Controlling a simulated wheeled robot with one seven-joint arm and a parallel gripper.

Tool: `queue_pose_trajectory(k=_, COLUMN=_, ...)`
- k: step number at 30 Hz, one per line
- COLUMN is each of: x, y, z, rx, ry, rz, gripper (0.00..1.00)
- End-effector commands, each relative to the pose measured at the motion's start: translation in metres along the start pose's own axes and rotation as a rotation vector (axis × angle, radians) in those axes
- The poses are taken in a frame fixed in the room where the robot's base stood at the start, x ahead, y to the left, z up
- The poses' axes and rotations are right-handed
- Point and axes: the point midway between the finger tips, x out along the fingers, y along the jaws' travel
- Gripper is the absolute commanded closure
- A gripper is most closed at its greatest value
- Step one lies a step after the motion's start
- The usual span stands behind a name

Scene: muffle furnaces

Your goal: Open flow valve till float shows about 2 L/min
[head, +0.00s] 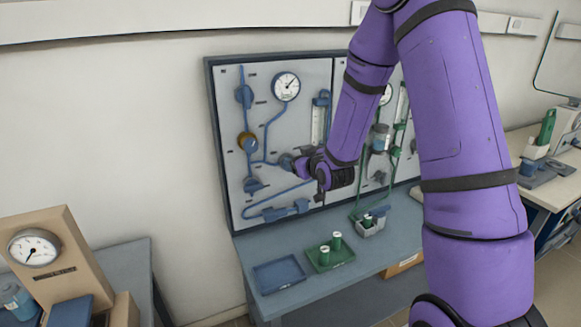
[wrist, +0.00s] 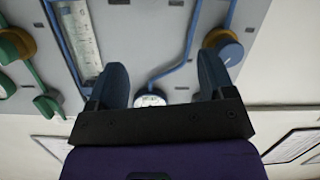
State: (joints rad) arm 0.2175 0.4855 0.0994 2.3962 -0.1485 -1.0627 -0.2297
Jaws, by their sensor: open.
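The wall panel (head: 262,190) carries a blue line and a green line. The blue line's flow tube (head: 318,122) has a pale scale and also shows in the wrist view (wrist: 79,35); its float level is too small to read. My gripper (head: 292,163) is in front of the panel, below and left of that tube. In the wrist view my gripper (wrist: 162,82) is open, with no object held between its fingers. A blue knob with a brown collar (wrist: 223,46) shows beyond the right finger, and at the panel's left in the head view (head: 246,142). I cannot tell whether a valve knob hides behind my gripper.
A round gauge (head: 286,86) sits high on the panel. The green line (head: 361,192) is partly hidden by my arm. Below are a blue tray (head: 279,275) and a green tray (head: 341,258) with small containers. A furnace-like box with a dial (head: 34,248) stands at lower left.

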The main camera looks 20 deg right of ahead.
Motion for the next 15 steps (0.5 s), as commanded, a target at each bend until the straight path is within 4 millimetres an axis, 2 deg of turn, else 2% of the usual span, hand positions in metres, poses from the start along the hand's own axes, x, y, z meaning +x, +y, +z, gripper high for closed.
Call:
queue_pose_trajectory(k=1, x=0.006, y=-0.001, z=0.015, rx=0.004, ry=0.019, rz=0.004, gripper=0.24)
queue_pose_trajectory(k=6, x=0.017, y=-0.003, z=0.049, rx=0.013, ry=0.119, rz=0.027, gripper=0.24)
queue_pose_trajectory(k=9, x=0.019, y=-0.003, z=0.065, rx=0.02, ry=0.167, rz=0.042, gripper=0.24)
queue_pose_trajectory(k=15, x=0.019, y=-0.004, z=0.081, rx=0.026, ry=0.226, rz=0.062, gripper=0.24)
